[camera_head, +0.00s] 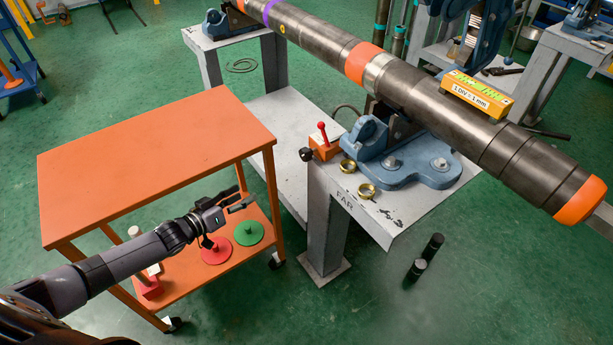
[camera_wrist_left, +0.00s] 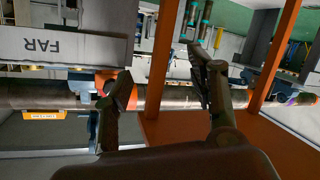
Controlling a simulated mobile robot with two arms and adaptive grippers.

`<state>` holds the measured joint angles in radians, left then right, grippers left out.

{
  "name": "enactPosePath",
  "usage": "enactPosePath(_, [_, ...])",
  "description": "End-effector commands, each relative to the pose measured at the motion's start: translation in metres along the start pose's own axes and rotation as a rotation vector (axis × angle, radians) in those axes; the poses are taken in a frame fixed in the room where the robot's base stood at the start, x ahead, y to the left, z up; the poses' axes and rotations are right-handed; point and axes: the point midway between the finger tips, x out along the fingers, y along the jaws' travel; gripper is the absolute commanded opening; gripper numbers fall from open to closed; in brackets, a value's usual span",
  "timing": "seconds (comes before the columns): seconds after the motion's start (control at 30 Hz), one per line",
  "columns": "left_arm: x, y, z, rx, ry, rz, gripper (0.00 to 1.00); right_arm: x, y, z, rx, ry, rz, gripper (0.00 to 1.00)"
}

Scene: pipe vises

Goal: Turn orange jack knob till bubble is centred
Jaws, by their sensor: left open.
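An orange jack (camera_head: 323,150) with a red lever sits on the corner of the stand marked FAR. A small black knob (camera_head: 306,155) sticks out of its left side. A yellow-orange level (camera_head: 478,94) labelled "1 DIV = 1 mm" lies on the pipe (camera_head: 430,95). Its green vial shows, but the bubble is too small to make out. My left gripper (camera_head: 243,196) is open and empty, left of and below the jack, apart from it. In the left wrist view its two fingers (camera_wrist_left: 168,84) are spread, with the scene upside down. My right gripper is not in view.
An orange cart (camera_head: 150,150) stands left of the stand, with red and green discs on its lower shelf. A blue vise (camera_head: 405,160) supports the pipe beside the jack.

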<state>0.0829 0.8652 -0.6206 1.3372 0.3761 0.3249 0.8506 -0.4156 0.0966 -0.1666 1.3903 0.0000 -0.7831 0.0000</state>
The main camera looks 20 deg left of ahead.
Motion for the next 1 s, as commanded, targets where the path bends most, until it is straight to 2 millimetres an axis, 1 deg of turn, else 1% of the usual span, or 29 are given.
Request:
enactPosePath(0.03, [0.006, 0.004, -0.004, -0.023, 0.03, 0.069, 0.52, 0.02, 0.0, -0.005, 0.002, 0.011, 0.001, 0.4])
enactPosePath(0.1, [0.005, 0.021, -0.022, -0.079, 0.056, 0.158, 0.52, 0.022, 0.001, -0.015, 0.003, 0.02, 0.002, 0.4])
enactPosePath(0.2, [-0.001, 0.041, -0.04, -0.15, 0.07, 0.255, 0.52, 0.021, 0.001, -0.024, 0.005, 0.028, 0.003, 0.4])
enactPosePath(0.33, [-0.01, 0.058, -0.052, -0.213, 0.072, 0.332, 0.52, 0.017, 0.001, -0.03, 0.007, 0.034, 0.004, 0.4])
enactPosePath(0.47, [-0.014, 0.066, -0.059, -0.245, 0.07, 0.364, 0.52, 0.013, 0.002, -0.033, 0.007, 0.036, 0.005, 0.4])
enactPosePath(0.57, [-0.011, 0.07, -0.061, -0.251, 0.071, 0.37, 0.52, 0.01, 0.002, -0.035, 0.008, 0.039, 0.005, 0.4])
enactPosePath(0.67, [-0.001, 0.073, -0.063, -0.25, 0.073, 0.369, 0.52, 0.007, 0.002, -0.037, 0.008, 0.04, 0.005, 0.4])
enactPosePath(0.77, [0.015, 0.079, -0.065, -0.25, 0.074, 0.37, 0.52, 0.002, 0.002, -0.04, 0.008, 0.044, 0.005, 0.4])
enactPosePath(1.0, [0.063, 0.097, -0.071, -0.248, 0.074, 0.37, 0.52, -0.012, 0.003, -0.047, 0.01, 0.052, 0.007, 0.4])
